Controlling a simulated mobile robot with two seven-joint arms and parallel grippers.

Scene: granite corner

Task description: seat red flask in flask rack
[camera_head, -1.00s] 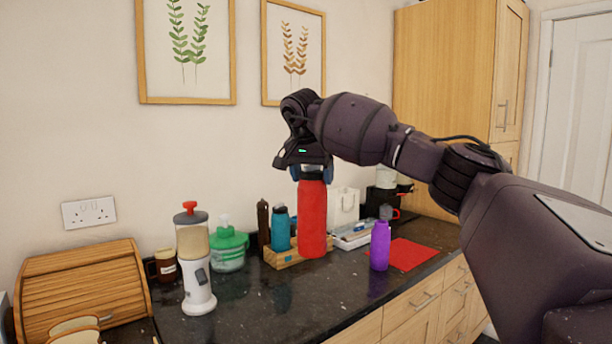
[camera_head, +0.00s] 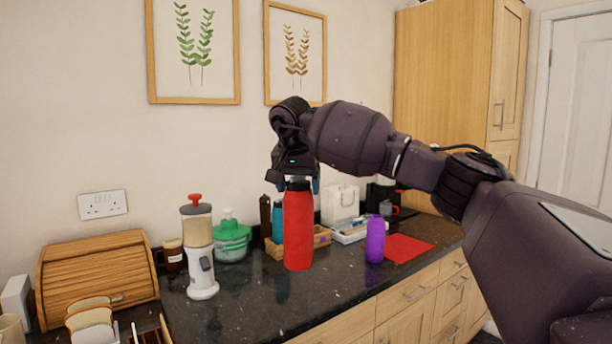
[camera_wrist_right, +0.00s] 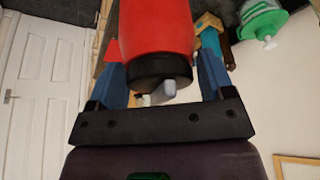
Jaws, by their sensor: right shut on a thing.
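The red flask (camera_head: 298,232) is upright under my right gripper (camera_head: 296,180), which is shut on its black-capped top. The wrist view shows the flask (camera_wrist_right: 157,28) between the blue fingers of the same gripper (camera_wrist_right: 163,75). The wooden flask rack (camera_head: 322,237) lies on the counter behind the flask, which hides its middle. A teal flask (camera_head: 278,223) stands at the rack's left part. I cannot tell whether the red flask's base touches the counter. My left gripper is out of view.
A purple bottle (camera_head: 375,240) stands to the right by a red mat (camera_head: 407,247). A white dispenser (camera_head: 201,272) and green jar (camera_head: 231,240) stand left. A bread box (camera_head: 97,275) is farther left.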

